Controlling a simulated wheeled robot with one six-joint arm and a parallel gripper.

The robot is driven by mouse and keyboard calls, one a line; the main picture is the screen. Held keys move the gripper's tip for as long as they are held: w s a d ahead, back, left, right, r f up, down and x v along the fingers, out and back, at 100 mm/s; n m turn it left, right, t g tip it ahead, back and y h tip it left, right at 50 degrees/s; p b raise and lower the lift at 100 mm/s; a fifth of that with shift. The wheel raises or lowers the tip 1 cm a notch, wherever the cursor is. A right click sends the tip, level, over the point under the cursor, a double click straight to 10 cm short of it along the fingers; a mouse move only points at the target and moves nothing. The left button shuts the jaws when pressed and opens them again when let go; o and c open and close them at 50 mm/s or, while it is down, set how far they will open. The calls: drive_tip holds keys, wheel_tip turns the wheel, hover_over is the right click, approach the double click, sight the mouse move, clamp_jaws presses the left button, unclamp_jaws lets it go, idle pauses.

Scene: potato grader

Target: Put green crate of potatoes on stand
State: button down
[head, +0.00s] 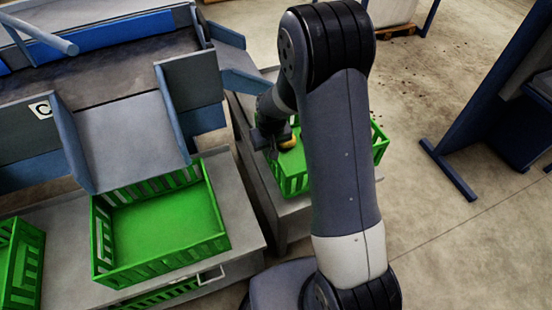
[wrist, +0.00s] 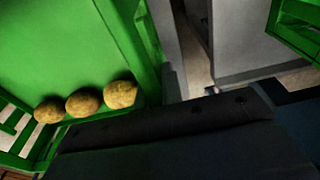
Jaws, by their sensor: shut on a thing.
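The green crate of potatoes (head: 292,181) is at the centre right in the head view, partly hidden behind my arm. A yellowish potato shows in it there. My gripper (head: 270,138) is at the crate's left side, shut on its wall; the fingertips are hard to make out. In the wrist view the crate (wrist: 65,55) fills the left side, with three potatoes (wrist: 83,102) in a row along its lower end. A grey stand (head: 262,190) lies under and beside the crate. I cannot tell whether the crate rests on it or hangs just above.
An empty green crate (head: 103,248) sits on a grey bench (head: 243,228) below the grader's chute (head: 125,140), marked C. Another green crate (head: 38,262) is at the left edge. A blue frame (head: 450,170) stands at the right, with open concrete floor before it.

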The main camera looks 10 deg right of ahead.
drive_tip(key=shift+f, duration=2.2)
drive_tip(key=shift+b, duration=0.3)
drive_tip(key=shift+f, duration=0.2)
drive_tip(key=c, duration=1.6)
unclamp_jaws()
drive_tip(key=shift+o, duration=0.2)
drive_tip(key=r, duration=0.4)
drive_tip(key=s+r+p, duration=0.1)
drive_tip(key=r, duration=0.7)
drive_tip(key=shift+s+d+r+p, duration=0.1)
drive_tip(key=shift+s+d+p, duration=0.05)
drive_tip(key=shift+s+p, duration=0.25)
